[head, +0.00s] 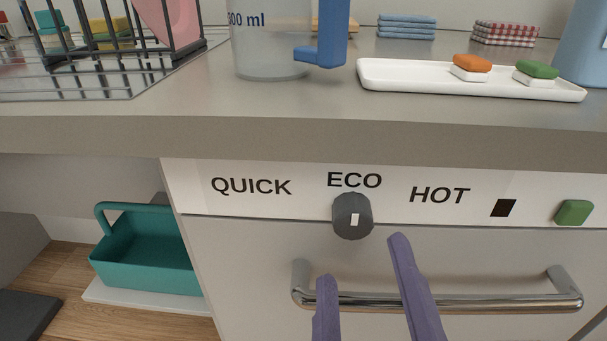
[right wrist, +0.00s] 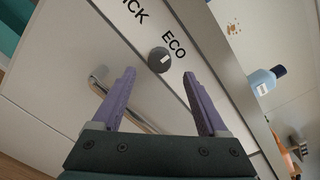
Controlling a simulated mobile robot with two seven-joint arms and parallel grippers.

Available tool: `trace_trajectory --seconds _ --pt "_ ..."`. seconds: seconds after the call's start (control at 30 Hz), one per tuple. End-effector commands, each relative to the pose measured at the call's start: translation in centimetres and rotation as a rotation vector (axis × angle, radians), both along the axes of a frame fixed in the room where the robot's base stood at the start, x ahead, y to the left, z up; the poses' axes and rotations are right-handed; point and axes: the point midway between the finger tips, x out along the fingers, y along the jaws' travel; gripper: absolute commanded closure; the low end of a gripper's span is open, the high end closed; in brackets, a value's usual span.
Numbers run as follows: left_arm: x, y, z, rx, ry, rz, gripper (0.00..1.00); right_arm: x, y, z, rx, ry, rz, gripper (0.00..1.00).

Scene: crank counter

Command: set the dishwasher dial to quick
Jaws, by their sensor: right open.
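The dishwasher dial (head: 352,217) is a dark grey knob with a white mark, on the white control panel (head: 200,198) under the counter edge. It sits directly below the word ECO, between QUICK on the left and HOT on the right. In the right wrist view the dial (right wrist: 159,60) lies ahead, between the spread fingers. My right gripper (head: 357,258) has two purple fingers, open and empty, just below the dial in the head view; no contact shows. It also shows in the right wrist view (right wrist: 160,85). My left gripper is not in view.
A metal bar handle (head: 440,302) crosses the door below the dial, close to the fingers. A green button (head: 574,212) sits at the panel's right. A measuring jug (head: 270,50), white tray (head: 400,78) and wire rack (head: 120,70) stand on the counter. A teal caddy (head: 150,265) is lower left.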

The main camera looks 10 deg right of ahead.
Motion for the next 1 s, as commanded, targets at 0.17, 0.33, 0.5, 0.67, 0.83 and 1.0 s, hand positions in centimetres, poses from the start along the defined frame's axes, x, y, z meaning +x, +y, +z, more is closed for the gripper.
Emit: trace_trajectory --seconds 0.17,0.33,0.5,0.67,0.83,1.0 --pt "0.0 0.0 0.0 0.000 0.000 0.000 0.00 3.2 -0.7 0.1 -0.001 -0.003 0.001 0.24" --pt "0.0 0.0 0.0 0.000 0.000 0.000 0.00 4.8 -1.2 0.0 -0.002 0.000 0.001 0.24" --pt "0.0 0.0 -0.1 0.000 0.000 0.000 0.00 5.2 -1.3 0.0 -0.002 0.000 0.001 0.24" --pt "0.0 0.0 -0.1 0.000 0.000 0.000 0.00 5.2 -1.3 0.0 -0.002 0.000 0.001 0.25" --pt "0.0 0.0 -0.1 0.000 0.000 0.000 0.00 5.1 -1.3 0.0 -0.002 0.000 0.001 0.44" --pt "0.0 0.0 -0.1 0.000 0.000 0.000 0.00 5.1 -1.3 0.0 -0.002 0.000 0.001 0.63"
